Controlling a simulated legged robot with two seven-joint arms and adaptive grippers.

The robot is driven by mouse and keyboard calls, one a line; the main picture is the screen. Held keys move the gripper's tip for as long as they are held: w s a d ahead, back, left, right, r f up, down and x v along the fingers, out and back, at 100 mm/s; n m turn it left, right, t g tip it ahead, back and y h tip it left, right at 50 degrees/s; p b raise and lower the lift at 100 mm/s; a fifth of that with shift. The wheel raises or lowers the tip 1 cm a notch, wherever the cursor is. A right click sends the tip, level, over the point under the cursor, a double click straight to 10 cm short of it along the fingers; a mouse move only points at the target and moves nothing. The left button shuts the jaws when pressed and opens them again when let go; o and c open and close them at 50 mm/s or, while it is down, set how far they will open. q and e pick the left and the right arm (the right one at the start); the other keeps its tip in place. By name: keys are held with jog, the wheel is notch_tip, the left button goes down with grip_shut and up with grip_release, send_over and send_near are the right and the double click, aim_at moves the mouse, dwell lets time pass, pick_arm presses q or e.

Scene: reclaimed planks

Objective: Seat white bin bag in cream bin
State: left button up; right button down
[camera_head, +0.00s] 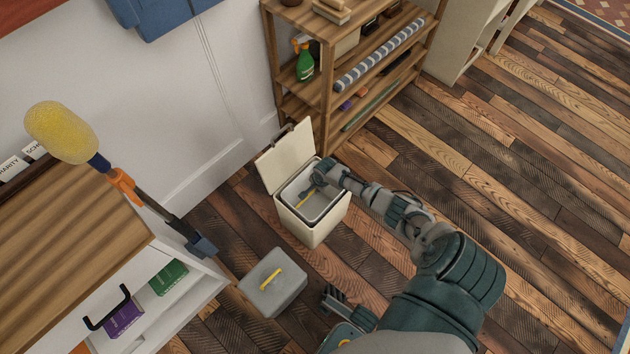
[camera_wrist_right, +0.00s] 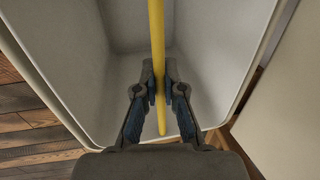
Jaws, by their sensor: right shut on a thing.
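The cream bin (camera_head: 307,228) stands on the floor with its lid (camera_head: 287,157) raised. A pale grey inner bucket (camera_head: 325,204) with a yellow bar handle (camera_head: 305,199) sits inside its opening; I cannot tell whether it rests on the bottom. My right gripper (camera_head: 317,182) is over the opening, shut on the yellow handle. In the right wrist view the fingers (camera_wrist_right: 160,88) close around the handle (camera_wrist_right: 157,40), above the pale interior (camera_wrist_right: 205,55). I cannot make out a separate white bin bag.
A grey box (camera_head: 287,294) with a yellow handle stands on the floor in front of the bin. A wooden shelf (camera_head: 327,75) stands behind it. A cabinet (camera_head: 75,235) with a yellow-headed mop (camera_head: 62,132) is at left. The plank floor at right is clear.

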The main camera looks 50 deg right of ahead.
jog(key=c, duration=1.2)
grip_release()
jog(key=shift+r, duration=0.1)
notch_tip(320, 180, up, 11)
jog(key=s, duration=0.2)
jog(key=shift+s+r, duration=0.15)
jog(key=shift+r, duration=0.05)
jog(key=shift+a, duration=0.1)
